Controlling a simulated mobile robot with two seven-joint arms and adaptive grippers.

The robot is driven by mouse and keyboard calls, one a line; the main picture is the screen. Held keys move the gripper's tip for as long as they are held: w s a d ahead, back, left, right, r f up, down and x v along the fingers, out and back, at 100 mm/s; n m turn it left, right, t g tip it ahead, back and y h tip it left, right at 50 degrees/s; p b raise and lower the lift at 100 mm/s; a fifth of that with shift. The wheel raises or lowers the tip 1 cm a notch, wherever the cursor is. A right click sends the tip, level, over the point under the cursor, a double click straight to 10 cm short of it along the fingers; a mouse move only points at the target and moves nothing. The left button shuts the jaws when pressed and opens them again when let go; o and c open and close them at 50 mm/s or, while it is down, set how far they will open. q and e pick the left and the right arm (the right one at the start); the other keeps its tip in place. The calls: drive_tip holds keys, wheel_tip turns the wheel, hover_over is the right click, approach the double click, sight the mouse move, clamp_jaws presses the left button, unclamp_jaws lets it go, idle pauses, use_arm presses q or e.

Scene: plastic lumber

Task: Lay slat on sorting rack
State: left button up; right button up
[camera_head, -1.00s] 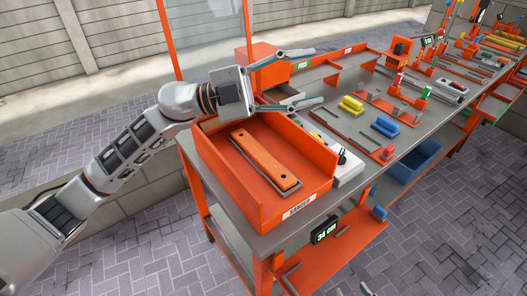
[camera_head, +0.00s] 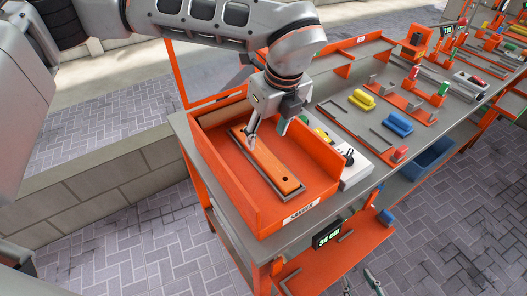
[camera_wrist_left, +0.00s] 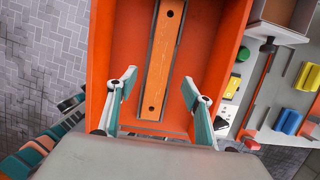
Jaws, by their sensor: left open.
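An orange slat (camera_head: 270,165) with a dark hole near its end lies in a grey holder on the floor of an open orange tray (camera_head: 318,152). My left gripper (camera_head: 266,130) points down over the slat's far part, open and empty. In the left wrist view the slat (camera_wrist_left: 162,62) runs between the open fingers of the left gripper (camera_wrist_left: 158,84), lengthwise, and neither finger visibly touches it. Two small finger-like tips at the bottom edge of the head view seem to be my right gripper (camera_head: 361,283); the rest is cut off. I cannot tell which fixture is the sorting rack.
The tray's walls rise around the slat. Right of it on the grey bench are a white device (camera_head: 355,167), a yellow block (camera_head: 362,99), a blue block (camera_head: 398,123) and orange fixtures with grey pegs. A display reading 34 cm (camera_head: 328,233) hangs below.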

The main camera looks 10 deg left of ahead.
sight(262, 153)
use_arm(q)
drive_tip(key=shift+x, duration=1.25)
drive_tip(key=shift+p+x, duration=0.65)
drive_tip(key=shift+x, duration=1.95)
drive_tip(key=shift+d, duration=0.1)
drive_tip(key=c, duration=1.3)
